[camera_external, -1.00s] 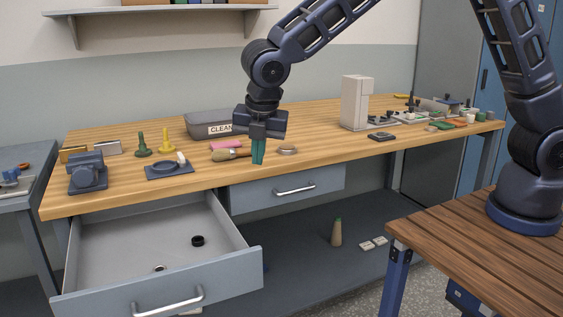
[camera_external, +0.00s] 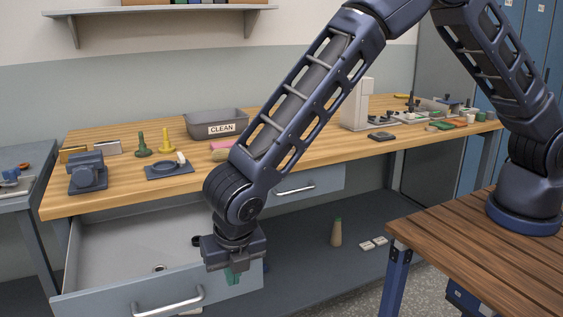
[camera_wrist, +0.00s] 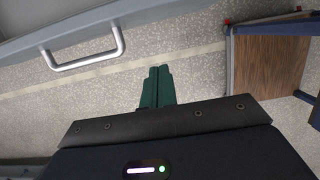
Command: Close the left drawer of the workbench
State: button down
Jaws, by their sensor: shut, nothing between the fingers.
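The left drawer (camera_external: 95,285) of the workbench (camera_external: 215,177) is pulled far out in the external view, with a silver bar handle (camera_external: 168,302) on its grey-blue front. Its handle (camera_wrist: 83,58) also shows at the upper left of the wrist view. My gripper (camera_external: 233,275) points down by the right end of the drawer front; whether it touches cannot be told. Its green fingers (camera_wrist: 157,88) are shut together and empty in the wrist view, apart from the handle. Inside the drawer lie a small ring (camera_external: 160,267) and a dark ring (camera_external: 196,240) partly hidden by my arm.
The right drawer (camera_external: 315,183) is shut. The benchtop holds a grey CLEAN bin (camera_external: 222,128), a vise (camera_external: 88,173) and several small items. A slatted wooden table (camera_external: 480,250) stands at right. Speckled floor (camera_wrist: 210,75) lies below my gripper.

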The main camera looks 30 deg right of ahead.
jog(key=w+f, duration=0.5)
jog(key=shift+w, duration=0.2)
jog(key=shift+w+f, duration=0.1)
dwell(0.4)
send_over(196, 231)
dwell(0.4)
dwell(0.4)
